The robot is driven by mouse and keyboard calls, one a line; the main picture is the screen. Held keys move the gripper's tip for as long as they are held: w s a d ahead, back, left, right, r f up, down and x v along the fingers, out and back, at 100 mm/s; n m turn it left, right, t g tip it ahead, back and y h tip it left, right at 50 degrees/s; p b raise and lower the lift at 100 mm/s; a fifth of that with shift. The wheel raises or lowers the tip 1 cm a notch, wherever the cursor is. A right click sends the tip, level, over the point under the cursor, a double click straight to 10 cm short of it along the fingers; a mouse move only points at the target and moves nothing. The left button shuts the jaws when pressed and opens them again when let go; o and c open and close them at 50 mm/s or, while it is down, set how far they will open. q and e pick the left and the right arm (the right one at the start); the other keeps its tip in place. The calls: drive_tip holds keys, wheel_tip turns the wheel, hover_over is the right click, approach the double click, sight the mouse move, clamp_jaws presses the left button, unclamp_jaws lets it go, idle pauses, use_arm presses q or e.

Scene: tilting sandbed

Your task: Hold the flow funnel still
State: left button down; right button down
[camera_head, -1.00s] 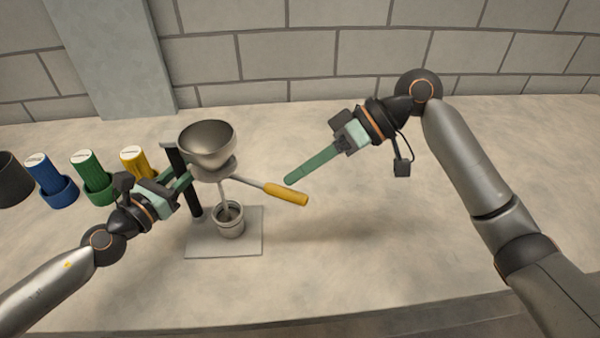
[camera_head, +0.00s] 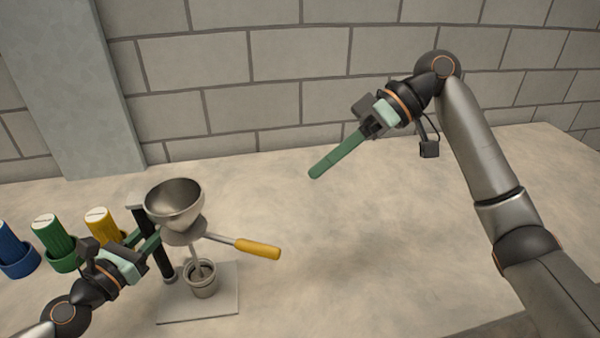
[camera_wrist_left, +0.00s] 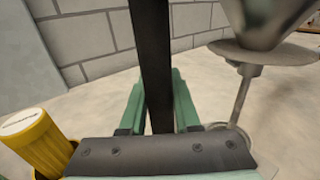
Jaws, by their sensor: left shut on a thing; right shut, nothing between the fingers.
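The steel flow funnel (camera_head: 175,205) sits upright on its stand at the left of the head view. A black post (camera_head: 153,245) carries it, and a lever with a yellow handle (camera_head: 258,250) sticks out to the right. A thin grey spout or stream runs down into a small metal cup (camera_head: 201,280) on a pale base plate (camera_head: 222,300). My left gripper (camera_head: 155,240) is shut on the black post. The left wrist view shows the post (camera_wrist_left: 155,60) between its green fingers. My right gripper (camera_head: 315,175) is shut and empty, well right of the funnel.
Blue (camera_head: 15,255), green (camera_head: 55,240) and yellow (camera_head: 101,230) ribbed cylinders stand in holders left of the stand. A block wall (camera_head: 300,60) closes off the back. The table (camera_head: 370,240) is clear to the right.

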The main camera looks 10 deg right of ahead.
use_arm(q)
drive_tip(key=c, duration=0.6)
unclamp_jaws()
drive_tip(key=shift+o, duration=0.2)
